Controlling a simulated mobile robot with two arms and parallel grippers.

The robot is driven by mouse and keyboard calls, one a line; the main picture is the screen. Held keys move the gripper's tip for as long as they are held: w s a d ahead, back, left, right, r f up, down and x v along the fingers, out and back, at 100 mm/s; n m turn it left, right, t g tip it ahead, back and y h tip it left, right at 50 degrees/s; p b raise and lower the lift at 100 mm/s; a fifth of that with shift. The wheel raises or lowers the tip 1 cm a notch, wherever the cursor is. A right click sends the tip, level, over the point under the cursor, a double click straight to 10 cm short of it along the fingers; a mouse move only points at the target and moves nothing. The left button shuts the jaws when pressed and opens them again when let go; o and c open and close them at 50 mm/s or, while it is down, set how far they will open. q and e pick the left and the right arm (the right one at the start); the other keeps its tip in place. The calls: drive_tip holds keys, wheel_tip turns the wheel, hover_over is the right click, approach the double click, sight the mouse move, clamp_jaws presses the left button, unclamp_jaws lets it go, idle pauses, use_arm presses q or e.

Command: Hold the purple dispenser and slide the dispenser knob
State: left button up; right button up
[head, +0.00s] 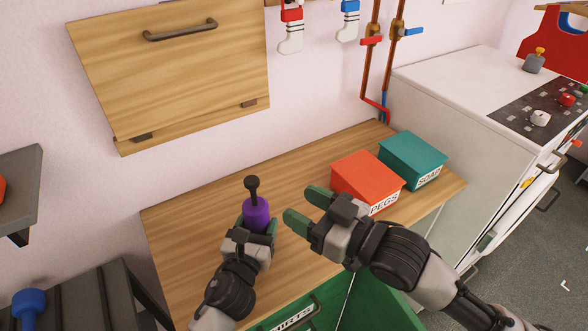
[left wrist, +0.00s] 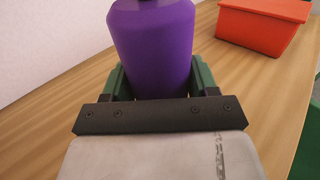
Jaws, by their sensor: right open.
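The purple dispenser (head: 257,215) stands upright on the wooden counter, with a dark round knob (head: 252,183) on a thin stem at its top. My left gripper (head: 257,224) has its green fingers on either side of the dispenser body and is shut on it. In the left wrist view the purple body (left wrist: 152,45) fills the space between the fingers; the knob is out of that view. My right gripper (head: 306,207) is open and empty, to the right of the dispenser and apart from it, with its green fingertips pointing left.
An orange-red PEGS box (head: 365,177) and a teal SOAP box (head: 413,157) stand on the counter (head: 190,225) to the right. A wooden wall cabinet (head: 180,75) hangs above. A white washing machine (head: 440,125) stands at the right. The counter left of the dispenser is clear.

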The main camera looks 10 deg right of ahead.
use_arm(q)
drive_tip(key=o, duration=0.5)
drive_tip(key=shift+c, duration=0.2)
